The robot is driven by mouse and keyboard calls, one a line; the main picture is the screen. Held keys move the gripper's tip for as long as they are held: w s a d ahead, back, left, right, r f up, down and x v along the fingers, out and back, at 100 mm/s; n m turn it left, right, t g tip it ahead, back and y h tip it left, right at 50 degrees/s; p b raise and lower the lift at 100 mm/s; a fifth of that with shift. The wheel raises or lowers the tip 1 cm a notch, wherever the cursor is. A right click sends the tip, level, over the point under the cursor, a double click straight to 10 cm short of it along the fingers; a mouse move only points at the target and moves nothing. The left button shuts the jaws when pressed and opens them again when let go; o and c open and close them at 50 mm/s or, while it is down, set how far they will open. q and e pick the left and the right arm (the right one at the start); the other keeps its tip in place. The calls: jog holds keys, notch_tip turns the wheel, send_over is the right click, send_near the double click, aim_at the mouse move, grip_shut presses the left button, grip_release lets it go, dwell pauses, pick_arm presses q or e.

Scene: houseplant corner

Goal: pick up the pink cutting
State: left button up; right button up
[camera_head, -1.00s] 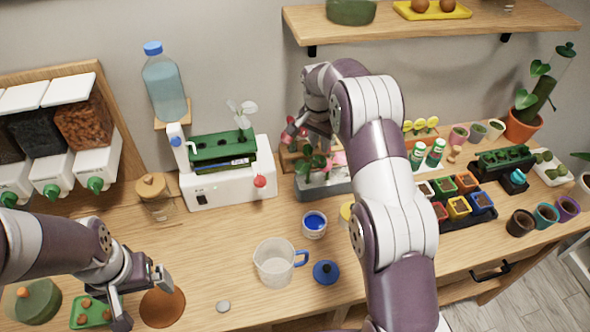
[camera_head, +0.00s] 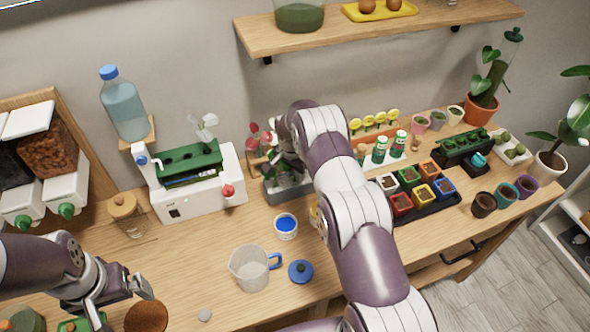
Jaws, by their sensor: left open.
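I cannot make out the pink cutting; the grey planter (camera_head: 287,192) at the back middle is largely covered by my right arm. My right gripper (camera_head: 285,162) is over this planter, mostly hidden behind its own arm, so I cannot tell its jaws or whether it touches anything. My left gripper (camera_head: 124,302) is open at the lower left, beside a round brown object (camera_head: 146,317), far from the planter.
A white device with a green rack (camera_head: 193,163) stands left of the planter. Colored seedling pots (camera_head: 401,204) are at right. A shelf (camera_head: 380,35) overhangs the back.

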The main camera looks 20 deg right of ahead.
jog(key=shift+a, duration=0.15)
jog(key=c, duration=0.5)
jog(key=shift+r, duration=0.1)
